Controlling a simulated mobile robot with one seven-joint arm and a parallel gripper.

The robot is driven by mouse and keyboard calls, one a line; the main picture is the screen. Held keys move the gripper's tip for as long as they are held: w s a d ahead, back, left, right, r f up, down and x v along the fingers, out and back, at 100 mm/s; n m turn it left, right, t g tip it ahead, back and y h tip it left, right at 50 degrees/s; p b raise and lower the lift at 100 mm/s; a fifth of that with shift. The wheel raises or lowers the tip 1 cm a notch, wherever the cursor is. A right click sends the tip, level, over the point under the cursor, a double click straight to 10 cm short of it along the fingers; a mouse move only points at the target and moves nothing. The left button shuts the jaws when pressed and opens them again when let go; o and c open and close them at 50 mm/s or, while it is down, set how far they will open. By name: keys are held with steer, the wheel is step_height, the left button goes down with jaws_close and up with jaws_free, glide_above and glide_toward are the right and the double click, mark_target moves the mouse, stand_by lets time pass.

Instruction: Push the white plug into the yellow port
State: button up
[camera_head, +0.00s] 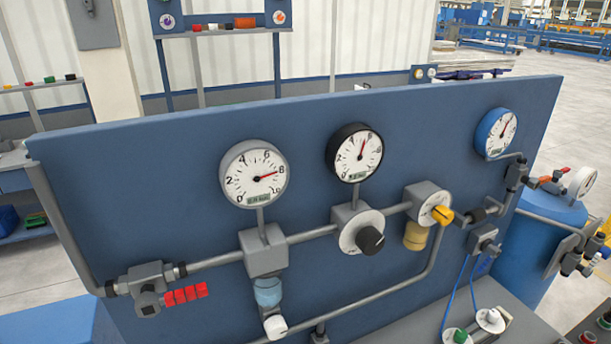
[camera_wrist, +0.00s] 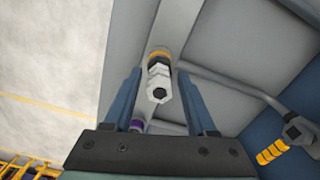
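In the wrist view, my gripper (camera_wrist: 160,75) is open, with one blue-grey finger on each side and visible space inside both. Between the fingers is a pale grey-white hexagonal fitting (camera_wrist: 158,92), likely the white plug, with a dark section behind it. A yellow-orange ring (camera_wrist: 160,54), likely the yellow port, is in line beyond it. I cannot tell how deep the plug sits in the port. No finger visibly touches the fitting. My gripper is not in the head view, and I cannot pick out this port there.
A fitting with a purple ring (camera_wrist: 138,125) is near the left finger. In the head view, a blue panel (camera_head: 320,110) carries gauges and valves. White (camera_head: 492,316) and green (camera_head: 456,336) knobs are at lower right.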

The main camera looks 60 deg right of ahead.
steer(key=shift+o, duration=0.4)
step_height(320, 180, up, 13)
steer(key=b, duration=0.1)
stand_by(0.3)
